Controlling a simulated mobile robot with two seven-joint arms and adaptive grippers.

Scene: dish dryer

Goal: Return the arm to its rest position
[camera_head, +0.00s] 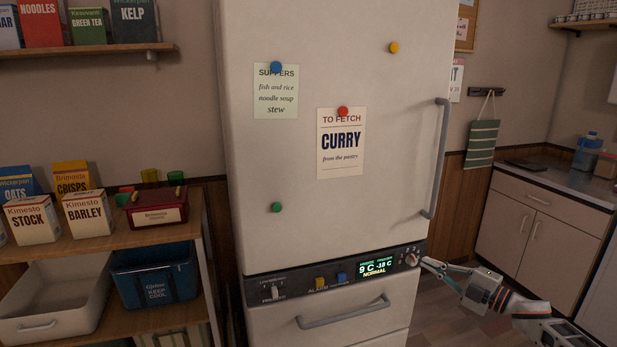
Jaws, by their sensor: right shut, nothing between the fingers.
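My right arm (510,305) reaches in from the lower right. Its gripper (427,263) is shut and empty, with the fingertips beside the round knob (411,259) at the right end of the fridge's control panel. I cannot tell whether the tips touch the knob or the panel edge. My left gripper is not in view.
The tall white fridge (340,230) stands close in the middle, with a long door handle (441,160) above the gripper and a drawer handle (343,316) below. A counter (545,182) is at the right. Shelves with boxes stand left. Some floor (445,310) shows between.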

